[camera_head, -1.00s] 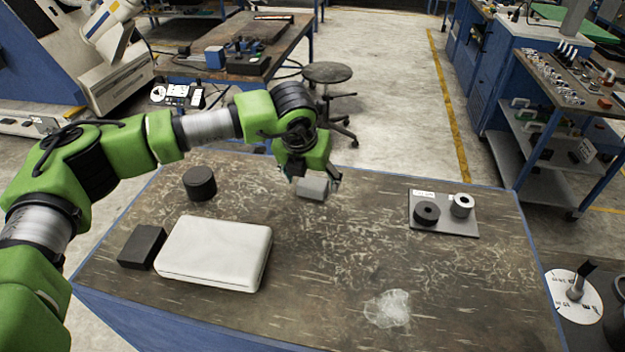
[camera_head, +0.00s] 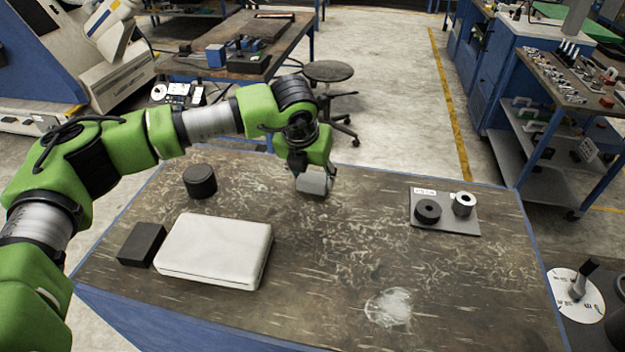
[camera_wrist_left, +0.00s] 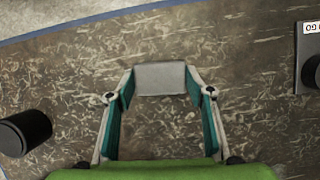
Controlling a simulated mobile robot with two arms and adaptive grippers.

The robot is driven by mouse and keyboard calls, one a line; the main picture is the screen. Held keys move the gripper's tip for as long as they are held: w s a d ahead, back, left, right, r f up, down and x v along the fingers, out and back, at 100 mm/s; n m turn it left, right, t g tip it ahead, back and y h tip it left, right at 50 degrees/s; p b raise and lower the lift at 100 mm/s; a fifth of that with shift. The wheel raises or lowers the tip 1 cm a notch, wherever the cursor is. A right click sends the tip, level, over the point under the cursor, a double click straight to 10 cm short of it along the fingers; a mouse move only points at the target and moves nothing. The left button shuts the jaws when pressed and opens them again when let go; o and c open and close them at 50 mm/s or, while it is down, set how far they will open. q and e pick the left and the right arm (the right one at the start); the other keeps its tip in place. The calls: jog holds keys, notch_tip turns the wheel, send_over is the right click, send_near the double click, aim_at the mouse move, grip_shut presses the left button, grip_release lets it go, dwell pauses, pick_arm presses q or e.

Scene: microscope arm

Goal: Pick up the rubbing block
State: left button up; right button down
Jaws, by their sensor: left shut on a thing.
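The rubbing block, a small grey block (camera_head: 313,182), is at the far middle of the worktable, below my left gripper (camera_head: 312,174). In the left wrist view the grey block (camera_wrist_left: 160,78) sits between the two fingertips of the left gripper (camera_wrist_left: 160,85), which touch its two sides. The left gripper is shut on it. From these views I cannot tell for sure whether the block is clear of the tabletop. My right gripper is not in view.
On the worktable (camera_head: 300,285) are a white case (camera_head: 215,248), a black block (camera_head: 142,244), a black cylinder (camera_head: 200,181) and a grey plate (camera_head: 458,226) with two ring-shaped parts. A whitish patch (camera_head: 390,307) marks the front right. The middle is clear.

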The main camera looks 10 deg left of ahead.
pick_arm(q)
jog(key=shift+r+b, duration=0.35)
jog(key=s+a+r+b, duration=0.7)
jog(key=s+a+r, duration=0.1)
jog(key=a+r, duration=0.3)
jog(key=shift+a+r+b, duration=0.2)
jog(key=shift+r+b, duration=0.1)
jog(key=shift+b, duration=0.1)
jog(key=shift+s, duration=0.1)
jog(key=o, duration=0.6)
jog(key=c, duration=0.3)
jog(key=shift+c, duration=0.2)
